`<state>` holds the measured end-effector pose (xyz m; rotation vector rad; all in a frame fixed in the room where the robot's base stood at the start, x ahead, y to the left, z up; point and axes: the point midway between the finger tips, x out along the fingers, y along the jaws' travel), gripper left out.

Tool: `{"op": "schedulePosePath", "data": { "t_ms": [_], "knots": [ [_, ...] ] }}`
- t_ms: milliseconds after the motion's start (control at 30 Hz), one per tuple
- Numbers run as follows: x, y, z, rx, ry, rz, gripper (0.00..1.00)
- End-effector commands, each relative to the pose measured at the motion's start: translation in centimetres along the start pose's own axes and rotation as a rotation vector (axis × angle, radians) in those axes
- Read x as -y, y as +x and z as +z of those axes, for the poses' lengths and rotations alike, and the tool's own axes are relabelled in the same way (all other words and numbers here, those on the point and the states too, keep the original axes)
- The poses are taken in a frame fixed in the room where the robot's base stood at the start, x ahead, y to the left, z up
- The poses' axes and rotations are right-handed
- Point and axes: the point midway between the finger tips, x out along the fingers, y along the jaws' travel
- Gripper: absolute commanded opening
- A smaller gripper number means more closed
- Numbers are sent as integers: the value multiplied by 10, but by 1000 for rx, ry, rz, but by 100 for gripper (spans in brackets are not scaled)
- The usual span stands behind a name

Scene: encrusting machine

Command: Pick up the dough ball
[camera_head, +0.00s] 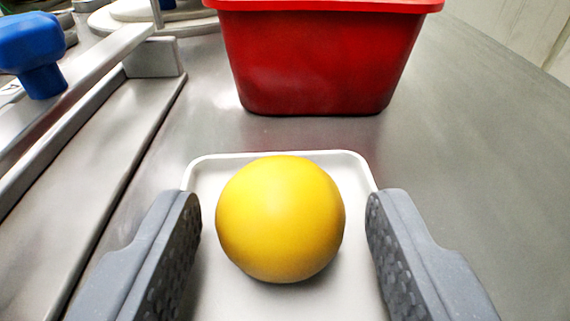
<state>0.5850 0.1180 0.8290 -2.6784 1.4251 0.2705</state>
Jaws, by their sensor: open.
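The dough ball (280,218) is a smooth yellow sphere. It rests on a shallow white tray (350,164) in the lower middle of the head camera view. My gripper (284,225) is open, with one grey padded finger to the left of the ball and one to the right. A gap shows between the ball and each finger, narrower on the left. The near part of the tray is cut off by the lower edge of the view.
A red bin (318,60) stands behind the tray on the metal table (480,150). A metal rail with a blue knob (38,50) runs along the left. White round parts (150,15) are at the back left. The table to the right is clear.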

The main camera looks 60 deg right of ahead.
Motion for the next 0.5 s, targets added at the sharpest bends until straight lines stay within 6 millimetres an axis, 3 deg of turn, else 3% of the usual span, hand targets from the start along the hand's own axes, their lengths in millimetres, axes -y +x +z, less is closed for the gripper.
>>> {"op": "schedulePosePath", "data": {
  "t_ms": [267,400,500],
  "knots": [
    [0,2,0,0,-1,0,50],
    [0,2,0,-1,-1,0,16],
    [0,2,0,-1,-1,0,16]
  ]
}}
